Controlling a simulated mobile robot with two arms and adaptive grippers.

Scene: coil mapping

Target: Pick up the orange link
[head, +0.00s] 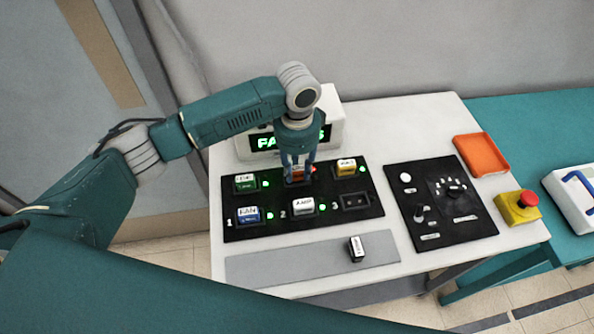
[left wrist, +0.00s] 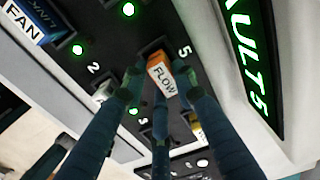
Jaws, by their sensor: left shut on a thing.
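The orange link (head: 297,173), with a white face marked FLOW, is at position 5 in the back row of the black panel (head: 375,208). In the left wrist view the orange link (left wrist: 162,76) sits between the fingertips. My left gripper (head: 298,176) reaches down from above and is shut on it. I cannot tell whether the link is still seated in its slot or slightly raised; the fingers hide part of it in the head view. My right gripper is not in view.
Beside it are a green link (head: 246,183), a yellow link (head: 346,167), a blue FAN link (head: 249,215) and a white AMP link (head: 303,206). Slot 3 (head: 355,201) is empty. A link (head: 356,249) stands on the grey strip. An orange tray (head: 481,155) is right.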

